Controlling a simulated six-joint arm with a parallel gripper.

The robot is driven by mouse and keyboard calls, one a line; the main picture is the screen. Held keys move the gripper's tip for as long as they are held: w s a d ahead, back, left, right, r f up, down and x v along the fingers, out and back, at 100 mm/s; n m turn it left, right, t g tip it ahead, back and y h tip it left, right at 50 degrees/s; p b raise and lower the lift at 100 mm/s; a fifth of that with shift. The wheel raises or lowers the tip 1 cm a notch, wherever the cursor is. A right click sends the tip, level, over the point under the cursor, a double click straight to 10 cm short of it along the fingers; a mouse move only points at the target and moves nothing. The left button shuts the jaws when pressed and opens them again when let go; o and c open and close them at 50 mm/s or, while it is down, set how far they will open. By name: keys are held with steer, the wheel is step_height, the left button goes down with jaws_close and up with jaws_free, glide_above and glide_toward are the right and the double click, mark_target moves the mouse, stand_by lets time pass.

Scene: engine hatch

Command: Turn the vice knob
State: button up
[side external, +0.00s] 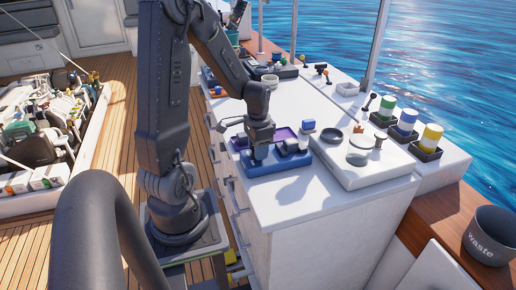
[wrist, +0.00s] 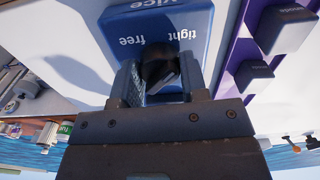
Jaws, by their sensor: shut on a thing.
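The vice is a blue block (side external: 268,168) on the white counter. In the wrist view the blue block (wrist: 192,22) carries the words "vice", "tight" and "free", seen upside down. A dark knob (wrist: 158,64) stands on it, between the two fingers of my gripper (wrist: 161,78). My gripper is shut on the knob, one finger on each side. In the side view my gripper (side external: 261,148) reaches down onto the blue block, and the knob is hidden there. The knob's lower part and exact pointing direction are partly hidden by the fingers.
A purple tray (wrist: 236,45) with dark labelled blocks (wrist: 284,28) lies close beside the vice. A white board (side external: 350,175) with round fittings stands to the right. Green, blue and yellow canisters (side external: 431,138) stand farther right. The counter's front corner (side external: 285,210) is clear.

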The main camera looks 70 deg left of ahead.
steer(key=shift+m, duration=0.4)
steer(key=o, duration=0.9)
step_height(320, 180, up, 14)
steer(key=shift+f, duration=0.1)
stand_by(0.6)
steer(key=s+d+r+t, duration=0.1)
steer(key=d+t, duration=0.1)
steer(key=d, duration=0.5)
steer(key=s+d+r+t, duration=0.1)
steer(key=s+d, duration=0.1)
steer(key=d, duration=0.5)
steer(key=s+d+r+t, duration=0.1)
steer(key=d+t, duration=0.1)
steer(key=d, duration=0.6)
steer(key=shift+s+r+t, duration=0.15)
steer(key=shift+r+t, duration=0.15)
steer(key=shift+r, duration=0.05)
